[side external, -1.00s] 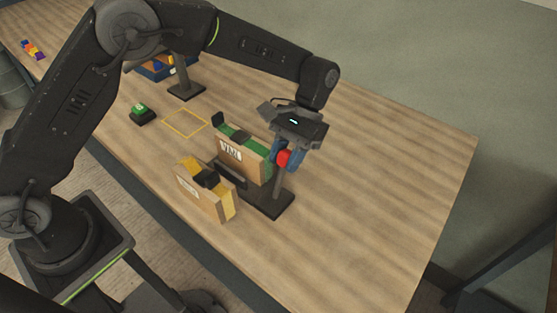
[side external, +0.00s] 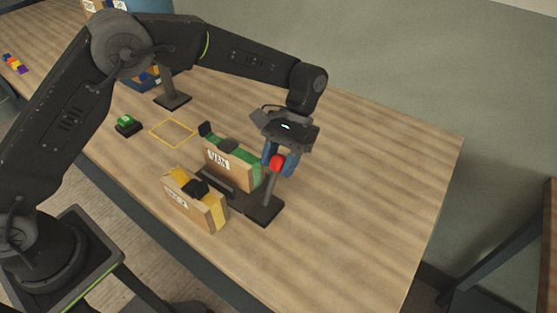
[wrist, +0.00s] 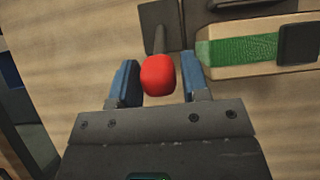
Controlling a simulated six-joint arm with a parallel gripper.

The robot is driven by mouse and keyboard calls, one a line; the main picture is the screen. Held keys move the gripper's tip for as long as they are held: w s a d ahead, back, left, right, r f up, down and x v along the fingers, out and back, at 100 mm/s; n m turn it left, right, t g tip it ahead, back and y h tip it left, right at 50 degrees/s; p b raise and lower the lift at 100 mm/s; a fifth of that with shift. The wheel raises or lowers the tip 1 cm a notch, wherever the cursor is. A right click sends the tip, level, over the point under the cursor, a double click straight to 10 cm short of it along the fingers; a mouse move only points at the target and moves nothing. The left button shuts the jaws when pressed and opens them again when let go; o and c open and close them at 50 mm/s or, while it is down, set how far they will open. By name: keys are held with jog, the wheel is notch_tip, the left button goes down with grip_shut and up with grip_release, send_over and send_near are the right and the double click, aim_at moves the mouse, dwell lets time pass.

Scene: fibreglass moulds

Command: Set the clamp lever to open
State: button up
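The clamp lever is a dark shaft with a red knob (side external: 277,163) on top. It rises from a dark base plate (side external: 265,211) on the table, standing roughly upright with a slight lean. My gripper (side external: 279,160) is above the base, its two blue fingers on either side of the knob. In the wrist view, the red knob (wrist: 158,75) is between the fingertips (wrist: 158,82), with a small gap visible at least on the right. The fingers look open. The lower shaft is partly hidden behind the knob in the wrist view.
A tan box with a green strip (side external: 229,166) stands beside the lever base, and one with a yellow strip (side external: 187,202) stands in front. A green button (side external: 126,121) and a yellow outlined square (side external: 172,132) are farther left. The table's right side is clear.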

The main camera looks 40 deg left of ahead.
jog(key=shift+o, duration=1.3)
jog(key=shift+r, duration=0.1)
jog(key=v, duration=0.6)
jog(key=shift+w+r, duration=0.25)
jog(key=shift+r, duration=0.05)
jog(key=shift+w+r, duration=0.15)
jog(key=shift+r, duration=0.1)
